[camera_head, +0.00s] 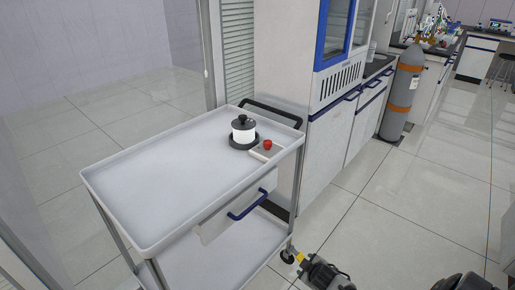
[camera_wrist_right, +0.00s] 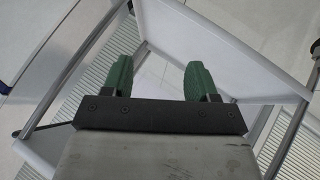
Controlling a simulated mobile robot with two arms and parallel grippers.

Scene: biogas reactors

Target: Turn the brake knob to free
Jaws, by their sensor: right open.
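A red knob (camera_head: 267,145) sits on a small pale plate (camera_head: 266,151) on the top of the white trolley (camera_head: 165,185), near its handle end. I cannot read which way the knob is set. My right gripper shows in the wrist view (camera_wrist_right: 160,78), with two green fingers spread apart and nothing between them. Part of the trolley's frame (camera_wrist_right: 225,48) is seen beyond the fingers. In the head view only dark arm parts show at the bottom edge, low beside the trolley and well away from the knob. My left gripper is not in view.
A black-and-white lidded jar (camera_head: 243,129) stands on a dark round base beside the knob. The trolley has a black handle (camera_head: 272,112) and a drawer with a blue pull (camera_head: 247,205). A grey gas cylinder (camera_head: 402,92) stands by the cabinets.

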